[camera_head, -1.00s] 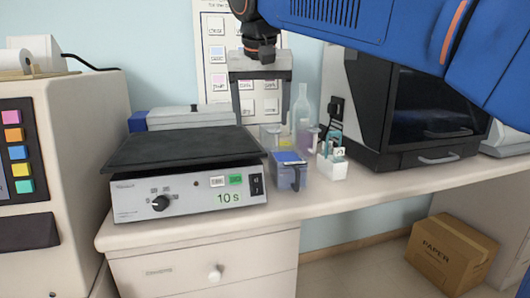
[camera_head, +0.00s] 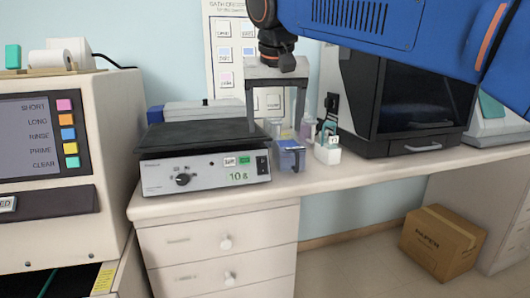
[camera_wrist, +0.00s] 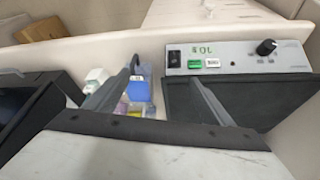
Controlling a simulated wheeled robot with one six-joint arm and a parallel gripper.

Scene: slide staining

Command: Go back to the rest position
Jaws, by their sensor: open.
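My gripper (camera_head: 276,108) hangs in front of the wall chart in the head view, its two fingers pointing down and spread apart with nothing between them. In the wrist view my gripper (camera_wrist: 166,88) also shows its fingers apart and empty. It is above the counter, over the gap between the hot plate (camera_head: 205,175) and the small containers. A blue-topped staining jar (camera_head: 290,158) stands on the counter just below the right finger.
A black-fronted cabinet (camera_head: 420,100) is further right. A beige machine with coloured buttons (camera_head: 70,133) is at left. A cardboard box (camera_head: 440,243) lies on the floor. The counter's front right (camera_head: 390,165) is clear.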

